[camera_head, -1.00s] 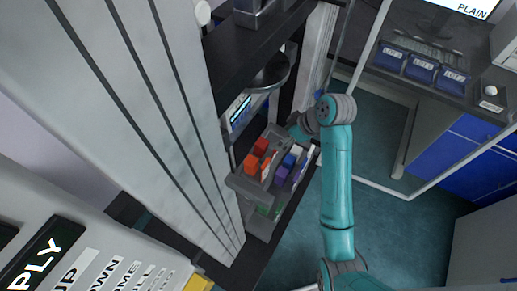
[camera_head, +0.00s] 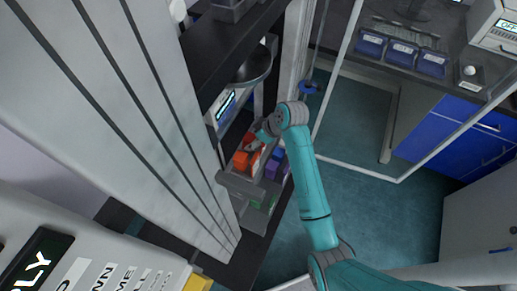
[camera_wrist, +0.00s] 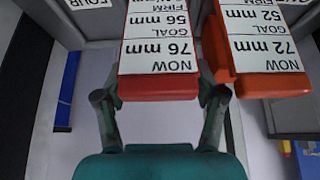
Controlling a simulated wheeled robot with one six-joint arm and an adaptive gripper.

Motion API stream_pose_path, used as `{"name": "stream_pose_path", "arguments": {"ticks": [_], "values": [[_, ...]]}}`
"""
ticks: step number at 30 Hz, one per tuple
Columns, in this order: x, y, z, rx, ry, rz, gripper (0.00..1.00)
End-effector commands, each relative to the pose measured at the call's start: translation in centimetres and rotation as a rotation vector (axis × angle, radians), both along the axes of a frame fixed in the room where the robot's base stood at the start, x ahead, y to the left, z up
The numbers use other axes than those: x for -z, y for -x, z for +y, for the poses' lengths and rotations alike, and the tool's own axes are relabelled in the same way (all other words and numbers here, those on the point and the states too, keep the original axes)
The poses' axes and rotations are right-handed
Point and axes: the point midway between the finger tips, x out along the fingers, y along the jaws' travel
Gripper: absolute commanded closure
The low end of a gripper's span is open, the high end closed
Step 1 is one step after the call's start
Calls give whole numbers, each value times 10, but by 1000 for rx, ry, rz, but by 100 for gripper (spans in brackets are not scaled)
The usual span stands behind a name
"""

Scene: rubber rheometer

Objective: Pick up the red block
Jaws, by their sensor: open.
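The red block (camera_wrist: 159,88) is in the wrist view, with a white label on top reading NOW 76 mm. My gripper (camera_wrist: 160,98) is open, with one fingertip on each side of the block's near end. I cannot tell whether the fingers touch it. An orange-red block (camera_wrist: 268,86) with a similar label, NOW 72 mm, lies to its right. In the head view the red block (camera_head: 251,141) sits in a grey tray (camera_head: 240,184) on the shelf unit, partly hidden by my gripper (camera_head: 262,136). The orange block (camera_head: 240,160) is in front of it.
Purple (camera_head: 271,169) and blue (camera_head: 279,154) blocks sit on the tray's right side. A dark shelf (camera_head: 225,55) and a round dark pan (camera_head: 254,66) stand above and behind it. Blue bins (camera_head: 401,52) are on the right bench. Open floor lies right of the tray.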

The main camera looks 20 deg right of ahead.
Motion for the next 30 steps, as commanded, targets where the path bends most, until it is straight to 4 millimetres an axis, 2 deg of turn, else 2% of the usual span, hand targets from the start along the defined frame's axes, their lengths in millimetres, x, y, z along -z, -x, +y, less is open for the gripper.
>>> {"name": "stream_pose_path", "arguments": {"ticks": [8,11,15,17,26,30], "values": [[3,-1,1,0,0,0,30],[3,-1,1,0,1,-1,53],[3,-1,1,0,1,-1,88],[3,-1,1,0,1,-1,100],[2,-2,1,0,0,-1,100],[-9,-2,1,-1,1,-3,100]]}}
